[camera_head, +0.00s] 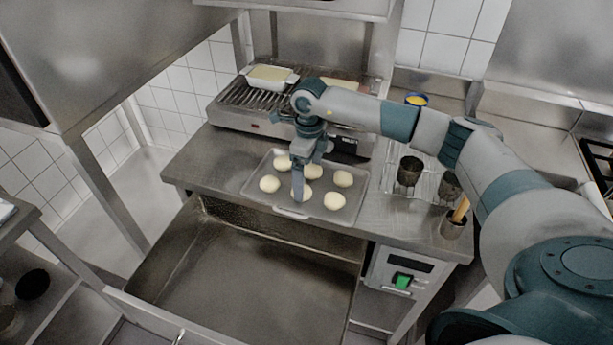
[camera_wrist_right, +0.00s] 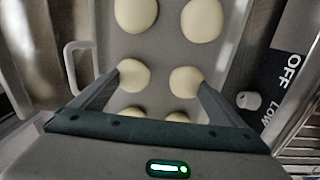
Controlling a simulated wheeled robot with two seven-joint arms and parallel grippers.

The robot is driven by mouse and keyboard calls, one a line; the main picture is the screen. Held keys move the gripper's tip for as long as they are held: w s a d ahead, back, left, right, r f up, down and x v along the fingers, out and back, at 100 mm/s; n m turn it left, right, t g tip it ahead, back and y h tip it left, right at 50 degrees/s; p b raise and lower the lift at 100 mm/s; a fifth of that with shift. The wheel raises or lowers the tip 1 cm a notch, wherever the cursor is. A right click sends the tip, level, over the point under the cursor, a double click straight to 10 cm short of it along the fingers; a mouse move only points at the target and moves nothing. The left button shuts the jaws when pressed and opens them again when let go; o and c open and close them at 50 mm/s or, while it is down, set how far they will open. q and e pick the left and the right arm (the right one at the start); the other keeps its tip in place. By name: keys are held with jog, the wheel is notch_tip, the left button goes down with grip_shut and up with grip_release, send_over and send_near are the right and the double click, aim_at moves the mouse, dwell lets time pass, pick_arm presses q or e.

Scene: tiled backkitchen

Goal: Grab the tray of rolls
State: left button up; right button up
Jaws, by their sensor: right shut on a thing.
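The tray of rolls (camera_head: 259,191) is a grey, flat tray with several pale round rolls, lying on the steel counter below the grill. It also fills much of the right wrist view (camera_wrist_right: 170,45), with a pale handle at its left edge. My right gripper (camera_head: 298,196) points down into the middle of the tray. The arm and fingers hide part of the tray and some rolls. My left gripper is not in view.
A grill (camera_head: 240,122) stands behind the tray, with a white dish (camera_head: 272,84) on it. Dark cups (camera_head: 409,171) stand on a wire rack to the right. An open steel basin (camera_head: 240,270) lies in front. Counter to the tray's left is clear.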

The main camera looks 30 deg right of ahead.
aim_at(309, 177)
jog(key=shift+s+f, duration=0.1)
jog(key=shift+s, duration=0.05)
jog(key=o, duration=1.1)
jog(key=shift+o, duration=0.5)
jog(key=shift+d, duration=0.1)
jog(key=shift+w+r+b, duration=0.2)
jog(key=shift+r+b, duration=0.2)
jog(key=shift+r, duration=0.6)
notch_tip(309, 177, up, 15)
jog(key=b, duration=0.4)
jog(key=shift+w+d+r+b, duration=0.15)
jog(key=shift+d+b, duration=0.1)
jog(key=shift+b, duration=0.05)
